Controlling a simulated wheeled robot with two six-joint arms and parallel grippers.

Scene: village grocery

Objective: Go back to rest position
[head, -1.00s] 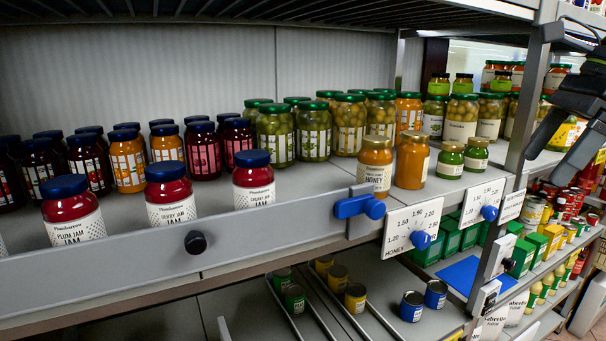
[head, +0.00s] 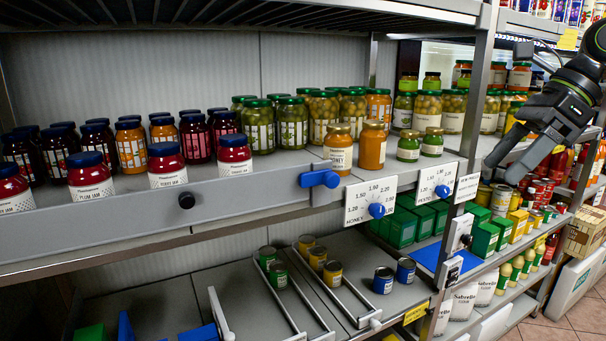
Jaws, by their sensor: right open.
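My right gripper (head: 508,158) is at the upper right of the head view, in front of the shelf upright. Its two dark fingers point down and left, spread apart, with nothing between them. It is clear of the jars and the shelf price signs. My left gripper does not show in the head view.
Cans (head: 383,280) stand on the lower shelf. The shelf upright (head: 480,100) is beside my right gripper. Floor (head: 560,325) shows at the lower right.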

